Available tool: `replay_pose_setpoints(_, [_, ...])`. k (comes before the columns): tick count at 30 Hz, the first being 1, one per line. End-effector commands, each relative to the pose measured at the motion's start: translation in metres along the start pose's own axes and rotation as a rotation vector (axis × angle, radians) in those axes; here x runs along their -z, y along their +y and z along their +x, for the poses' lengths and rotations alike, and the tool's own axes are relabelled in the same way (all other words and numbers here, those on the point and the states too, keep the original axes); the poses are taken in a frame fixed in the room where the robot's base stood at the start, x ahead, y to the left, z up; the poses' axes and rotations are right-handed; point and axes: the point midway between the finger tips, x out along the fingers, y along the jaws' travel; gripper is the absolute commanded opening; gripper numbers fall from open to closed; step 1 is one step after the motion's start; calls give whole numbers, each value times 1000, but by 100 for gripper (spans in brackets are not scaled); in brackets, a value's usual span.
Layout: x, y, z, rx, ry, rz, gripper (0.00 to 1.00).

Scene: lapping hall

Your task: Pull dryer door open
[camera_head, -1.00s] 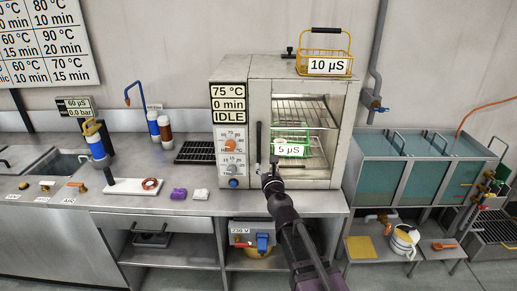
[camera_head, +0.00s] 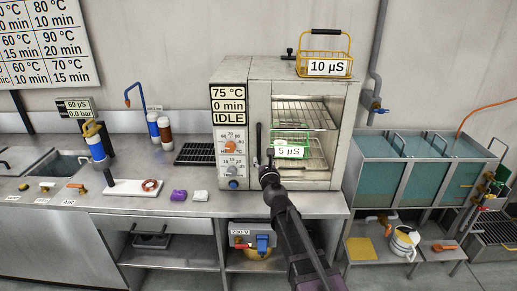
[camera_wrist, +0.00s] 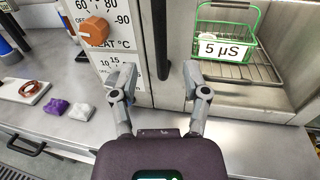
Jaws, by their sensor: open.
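The dryer (camera_head: 292,67) stands on the steel bench, its panel reading 75 °C, 0 min, IDLE. Its door (camera_head: 261,100) looks shut, with a clear window showing wire shelves. The black vertical door handle (camera_head: 258,144) is on the door's left side; in the wrist view the handle (camera_wrist: 160,38) runs down between my fingers. My gripper (camera_wrist: 158,75) is open, with one finger on each side of the handle's lower end in the picture. I cannot tell whether they touch. In the head view my gripper (camera_head: 268,168) is just below the handle and partly hides the dryer's lower front.
A green basket (camera_head: 290,150) labelled 5 µS sits inside the dryer. A yellow basket (camera_head: 325,67) labelled 10 µS stands on top. Purple (camera_head: 179,195) and white lumps lie on the bench left of my gripper. Water tanks (camera_head: 420,172) stand right.

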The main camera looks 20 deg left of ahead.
Motion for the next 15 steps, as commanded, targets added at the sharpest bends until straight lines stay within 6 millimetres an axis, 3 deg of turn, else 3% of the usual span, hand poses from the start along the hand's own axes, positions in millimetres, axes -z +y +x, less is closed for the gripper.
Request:
replay_pose_setpoints(3, [0, 0, 23, 0, 0, 0, 60])
replay_pose_setpoints(15, [0, 0, 78, 0, 0, 0, 60])
